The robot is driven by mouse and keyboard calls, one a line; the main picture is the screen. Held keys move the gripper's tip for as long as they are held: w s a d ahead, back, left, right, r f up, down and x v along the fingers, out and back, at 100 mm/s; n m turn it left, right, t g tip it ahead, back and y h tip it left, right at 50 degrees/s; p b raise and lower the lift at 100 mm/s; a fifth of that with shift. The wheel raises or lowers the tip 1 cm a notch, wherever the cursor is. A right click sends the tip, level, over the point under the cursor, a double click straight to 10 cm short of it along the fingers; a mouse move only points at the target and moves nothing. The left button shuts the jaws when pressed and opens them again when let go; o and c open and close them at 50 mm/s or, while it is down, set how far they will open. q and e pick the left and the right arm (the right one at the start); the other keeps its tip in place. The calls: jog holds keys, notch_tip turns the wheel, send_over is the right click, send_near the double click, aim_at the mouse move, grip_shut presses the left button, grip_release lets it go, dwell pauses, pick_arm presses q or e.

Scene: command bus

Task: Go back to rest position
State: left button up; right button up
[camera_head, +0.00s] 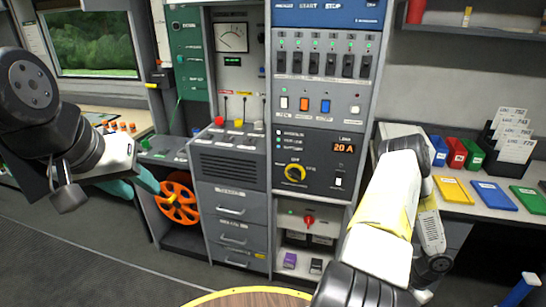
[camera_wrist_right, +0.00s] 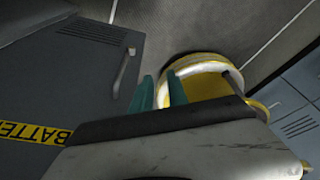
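My left gripper (camera_head: 143,190) comes in from the left, in front of the lower cabinets. Its two teal fingers are apart and nothing shows between them. The fingertips appear just left of an orange reel (camera_head: 178,203) in the head view; I cannot tell the gap in depth. My right arm hangs at the right of the head view, where its fingers do not show.
A control panel (camera_head: 318,115) with switches and a yellow knob stands ahead. A desk at the right carries yellow, blue and green folders (camera_head: 495,195) and a card rack (camera_head: 512,138). A round yellow-edged wooden top (camera_head: 250,299) shows at the bottom. Grey floor (camera_head: 90,260) is clear at left.

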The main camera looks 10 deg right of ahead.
jog(key=w+d+r+m+t+h, duration=0.2)
jog(key=w+r, duration=0.6)
jog(key=w, duration=0.1)
jog(key=w+d+r+m+t+h, duration=0.2)
jog(key=w+r, duration=0.5)
jog(key=w, duration=0.2)
jog(key=w+a+r+m+t+h, duration=0.1)
jog(key=w+a+r+m, duration=0.15)
jog(key=r, duration=0.45)
jog(key=w+a+r+m+h, duration=0.1)
jog(key=w+r+m, duration=0.15)
jog(key=r, duration=0.45)
jog(key=w+a+r+m+t+h, duration=0.1)
jog(key=w+a+r+m, duration=0.15)
jog(key=r, duration=0.45)
jog(key=s+a+r+m, duration=0.3)
jog(key=a+r+m, duration=0.2)
jog(key=a+r, duration=0.85)
jog(key=s+a+r+m+y, duration=0.1)
jog(key=s+a+r+y, duration=0.2)
jog(key=s+a, duration=0.6)
jog(key=s+a+r+m+y, duration=0.2)
jog(key=s+a+r+y, duration=0.1)
jog(key=s+a, duration=0.6)
jog(key=a+r, duration=0.1)
jog(key=a, duration=0.2)
jog(key=shift+a+r, duration=0.3)
jog(key=shift+r, duration=0.05)
